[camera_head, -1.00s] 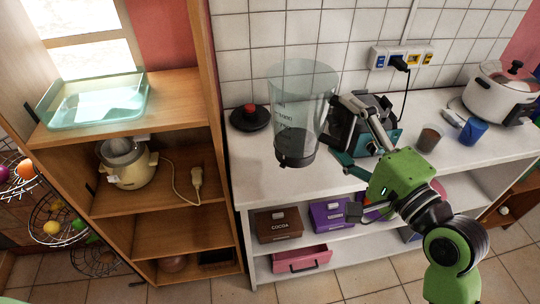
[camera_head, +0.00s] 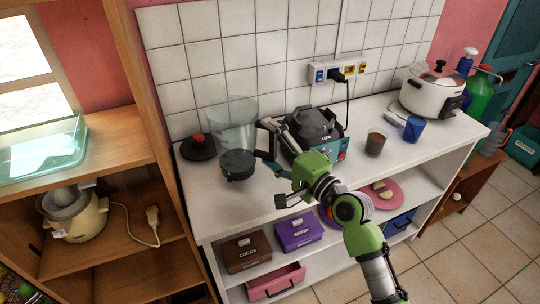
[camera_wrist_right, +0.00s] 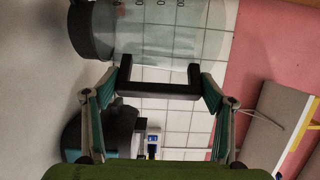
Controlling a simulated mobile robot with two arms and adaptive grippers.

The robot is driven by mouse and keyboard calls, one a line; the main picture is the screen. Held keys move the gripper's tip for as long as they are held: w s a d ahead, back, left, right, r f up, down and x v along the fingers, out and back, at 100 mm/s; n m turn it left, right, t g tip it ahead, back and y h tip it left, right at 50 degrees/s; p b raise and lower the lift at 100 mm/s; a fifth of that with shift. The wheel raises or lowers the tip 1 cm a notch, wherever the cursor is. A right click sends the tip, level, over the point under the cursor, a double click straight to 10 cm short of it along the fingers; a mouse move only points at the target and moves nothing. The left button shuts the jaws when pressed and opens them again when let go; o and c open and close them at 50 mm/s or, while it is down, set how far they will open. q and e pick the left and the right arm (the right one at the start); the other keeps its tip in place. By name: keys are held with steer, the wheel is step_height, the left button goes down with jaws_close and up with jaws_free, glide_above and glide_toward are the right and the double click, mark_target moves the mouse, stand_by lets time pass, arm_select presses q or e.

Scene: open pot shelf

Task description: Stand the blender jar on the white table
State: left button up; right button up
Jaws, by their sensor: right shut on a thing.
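The blender jar (camera_head: 238,125) is clear with a dark collar at its bottom and a dark handle. It is upright over the left part of the white table (camera_head: 150,205); I cannot tell whether its bottom touches the top. My right gripper (camera_head: 270,143) is shut on the handle, on the jar's right side. In the right wrist view the jar (camera_wrist_right: 160,28) lies sideways across the top, its handle (camera_wrist_right: 160,88) between the fingers (camera_wrist_right: 158,100). The dark and teal blender base (camera_head: 315,135) stands right of the jar. My left gripper is out of view.
A black lid with a red knob (camera_head: 198,147) is behind left of the jar. A brown cup (camera_head: 375,144), blue mug (camera_head: 414,129) and white cooker (camera_head: 433,92) stand to the right. A wooden shelf (camera_head: 130,90) borders the left. The table's front left is clear.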

mark_target(273, 157)
steer(key=shift+w+f, duration=0.15)
steer(key=shift+f, duration=0.7)
steer(key=shift+w+f, duration=0.1)
steer(key=shift+f, duration=0.7)
steer(key=o, duration=2.1)
steer(key=shift+f, duration=0.25)
steer(key=shift+s, duration=0.1)
steer(key=shift+r, duration=0.1)
steer(key=b+v, duration=0.2)
steer(key=v, duration=1)
